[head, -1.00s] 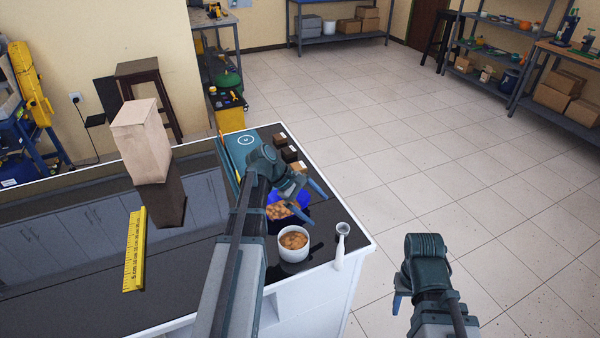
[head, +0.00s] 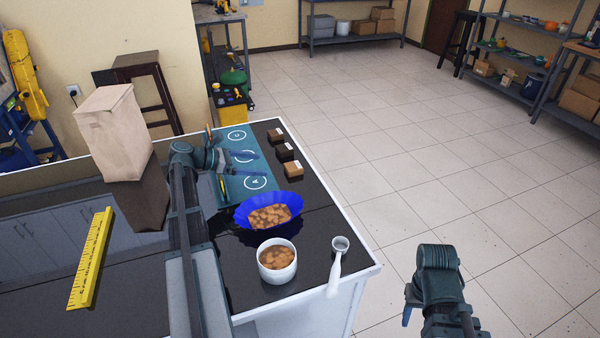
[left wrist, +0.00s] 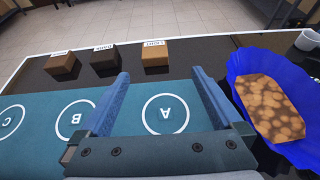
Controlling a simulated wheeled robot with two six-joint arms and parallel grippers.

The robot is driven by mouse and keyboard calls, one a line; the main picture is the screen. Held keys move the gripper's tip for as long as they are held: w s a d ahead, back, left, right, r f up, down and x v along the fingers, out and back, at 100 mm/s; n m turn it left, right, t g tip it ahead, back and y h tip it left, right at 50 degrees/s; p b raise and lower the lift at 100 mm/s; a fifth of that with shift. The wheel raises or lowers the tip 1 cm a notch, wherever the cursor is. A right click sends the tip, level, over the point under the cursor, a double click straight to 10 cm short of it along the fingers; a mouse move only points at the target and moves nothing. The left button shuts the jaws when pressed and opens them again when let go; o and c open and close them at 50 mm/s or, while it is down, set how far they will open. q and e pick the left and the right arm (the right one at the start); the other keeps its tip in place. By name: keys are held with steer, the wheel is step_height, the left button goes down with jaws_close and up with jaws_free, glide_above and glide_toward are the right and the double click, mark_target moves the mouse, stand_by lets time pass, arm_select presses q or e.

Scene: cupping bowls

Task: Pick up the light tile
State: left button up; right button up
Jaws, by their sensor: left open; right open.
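The light tile (head: 293,169) is a small light-brown block with a white label, the nearest of three in a row along the counter's right side. In the left wrist view the tile (left wrist: 155,58) lies just beyond and between the fingertips, apart from them. My left gripper (head: 240,158) is open and empty above the teal mat (head: 238,188); it also shows in the left wrist view (left wrist: 160,76), over the circle marked A. My right gripper (head: 408,312) hangs off the counter's right side; its fingers are mostly hidden.
Two darker tiles (head: 284,152) (head: 276,135) sit behind the light one. A blue fluted bowl (head: 246,221), a white cup (head: 277,274) and a white scoop (head: 335,272) stand nearer. A paper bag (head: 113,135) and yellow ruler (head: 90,258) are at left.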

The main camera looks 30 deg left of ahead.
arm_select(q)
steer(key=shift+w+a+f, duration=0.15)
steer(key=shift+w+f, duration=0.25)
steer(key=b, duration=0.4)
glide_toward(293, 165)
steer(key=w+d+f, duration=0.2)
steer(key=shift+w+d+f, duration=0.1)
steer(key=shift+d+f, duration=0.1)
steer(key=shift+d, duration=0.15)
steer(key=shift+r+b+x, duration=0.15)
steer(key=shift+b+x, duration=0.15)
steer(key=shift+x, duration=1.25)
steer(key=shift+r+b+x, duration=0.15)
steer(key=shift+b+x, duration=0.15)
steer(key=shift+x, duration=1.2)
steer(key=shift+w, duration=0.2)
arm_select(e)
steer(key=f, duration=0.5)
steer(key=shift+w+f, duration=0.25)
steer(key=shift+w, duration=0.15)
arm_select(q)
steer(key=c, duration=1.4)
steer(key=shift+r, duration=0.15)
arm_select(e)
steer(key=shift+r, duration=0.1)
arm_select(q)
step_height(293, 165, up, 10)
steer(key=p, duration=1)
arm_select(e)
step_height(293, 165, up, 10)
